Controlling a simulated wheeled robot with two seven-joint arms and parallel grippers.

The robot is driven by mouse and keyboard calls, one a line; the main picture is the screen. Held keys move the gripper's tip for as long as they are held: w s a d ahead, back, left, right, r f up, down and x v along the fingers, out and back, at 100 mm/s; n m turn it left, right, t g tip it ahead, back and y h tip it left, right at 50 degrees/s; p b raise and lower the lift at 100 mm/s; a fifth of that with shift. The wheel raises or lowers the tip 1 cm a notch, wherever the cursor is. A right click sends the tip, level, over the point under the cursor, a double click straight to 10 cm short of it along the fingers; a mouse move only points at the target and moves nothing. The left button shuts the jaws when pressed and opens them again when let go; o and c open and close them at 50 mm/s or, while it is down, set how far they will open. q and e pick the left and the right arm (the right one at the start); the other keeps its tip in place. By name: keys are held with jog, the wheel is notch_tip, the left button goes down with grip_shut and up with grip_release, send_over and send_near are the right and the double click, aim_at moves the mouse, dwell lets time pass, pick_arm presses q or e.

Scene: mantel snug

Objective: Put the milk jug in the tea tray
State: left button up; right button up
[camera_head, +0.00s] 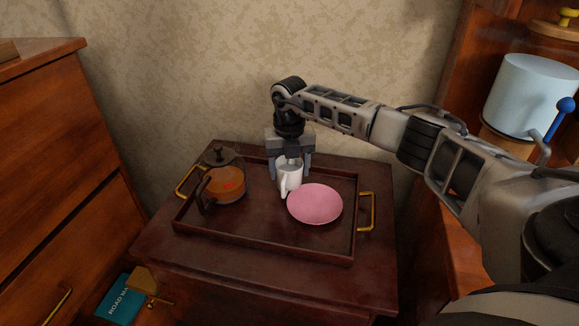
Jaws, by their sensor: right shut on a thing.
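The milk jug (290,178) is small and white, with its handle toward me. It is upright over the back middle of the tea tray (262,241), a dark wooden tray with brass handles; whether its base touches the tray floor I cannot tell. My right gripper (291,172) comes down from above and is shut on the jug, with fingers on both sides of it. A glass teapot (226,184) with amber tea stands in the tray's left part. A pink plate (315,204) lies in its right part, just in front of the jug. My left gripper is not in view.
The tray rests on a small dark wooden table (270,272) against the wall. A wooden chest of drawers (60,150) stands at the left. At the right are a pale blue cylinder (527,95) and a blue knob (565,105). A teal book (120,298) lies low at the left.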

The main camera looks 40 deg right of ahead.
aim_at(289, 163)
jog(key=o, duration=1.2)
jog(key=shift+f, duration=0.1)
jog(key=shift+c, duration=0.2)
jog(key=shift+r, duration=0.3)
notch_tip(289, 163, up, 12)
jog(key=shift+f, duration=0.15)
